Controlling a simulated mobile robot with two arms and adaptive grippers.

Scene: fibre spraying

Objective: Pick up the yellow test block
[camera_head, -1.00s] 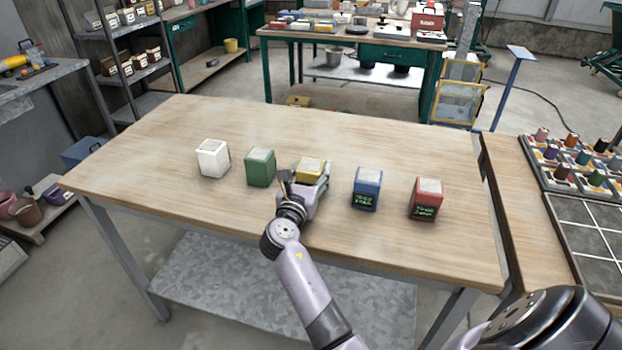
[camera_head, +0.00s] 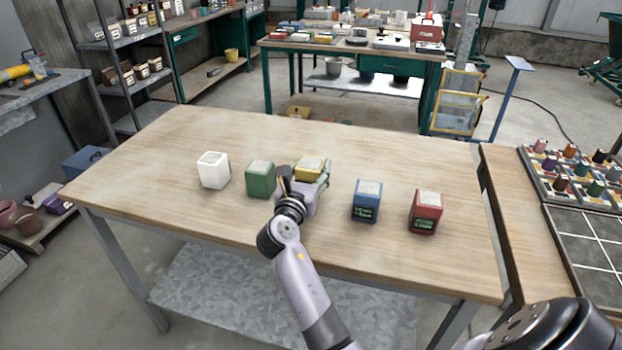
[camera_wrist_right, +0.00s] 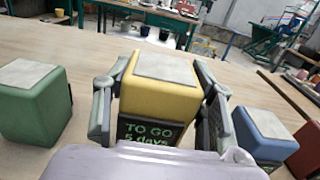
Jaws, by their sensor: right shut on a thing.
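The yellow test block (camera_head: 309,165) has a pale square top and sits in the row between the green and blue blocks. My right gripper (camera_head: 311,180) is around it. In the right wrist view, the yellow block (camera_wrist_right: 160,92) is upright between the two fingers (camera_wrist_right: 160,108), which press on its left and right sides. Its front panel reads "TO GO 5 days", partly cut off by my gripper body. It appears held slightly above the wooden table (camera_head: 150,160). My left gripper is not in view.
A green block (camera_head: 261,182) and a white block (camera_head: 213,172) stand to the left. A blue block (camera_head: 366,202) and a red block (camera_head: 426,213) stand to the right. The table behind the row is clear. A rack of coloured items (camera_head: 583,188) lies at the right.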

